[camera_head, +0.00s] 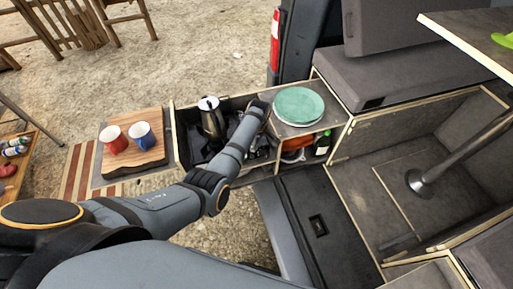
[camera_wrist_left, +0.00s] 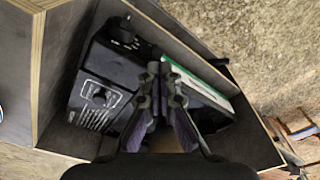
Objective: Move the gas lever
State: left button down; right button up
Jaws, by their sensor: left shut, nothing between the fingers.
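My left gripper (camera_wrist_left: 164,75) is shut and empty, pointing down into the open drawer (camera_wrist_left: 262,152). In the head view my left arm reaches over the drawer (camera_head: 178,150), and the fingertips are hidden behind the wrist. In the left wrist view a black box with white print (camera_wrist_left: 97,98), which looks like the gas stove, lies left of the fingers. A small dark part (camera_wrist_left: 122,36) juts out at its upper edge; I cannot tell whether it is the gas lever. The fingers seem beside the box; contact is unclear. My right gripper is not in view.
A kettle (camera_head: 212,122) stands at the drawer's left. A wooden board (camera_head: 133,143) holds a red mug (camera_head: 114,139) and a blue mug (camera_head: 141,134). Green plates (camera_head: 298,105) sit right of my wrist. A white-and-green item (camera_wrist_left: 200,84) lies right of the fingers.

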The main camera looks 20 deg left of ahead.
aim_at(253, 156)
pick_arm(q)
jog(key=f+b, duration=0.1)
jog(key=f, duration=0.1)
jog(key=f+b, duration=0.2)
jog(key=shift+w+a+f, duration=0.2)
jog(key=shift+f, duration=0.15)
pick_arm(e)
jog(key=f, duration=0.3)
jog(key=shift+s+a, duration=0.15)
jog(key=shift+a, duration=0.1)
pick_arm(q)
jog(key=shift+f+b, duration=0.55)
jog(key=shift+b, duration=0.2)
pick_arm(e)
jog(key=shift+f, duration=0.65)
pick_arm(q)
jog(key=shift+w+f, duration=0.1)
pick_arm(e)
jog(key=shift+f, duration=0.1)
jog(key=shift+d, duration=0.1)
pick_arm(q)
jog(key=shift+a, duration=0.1)
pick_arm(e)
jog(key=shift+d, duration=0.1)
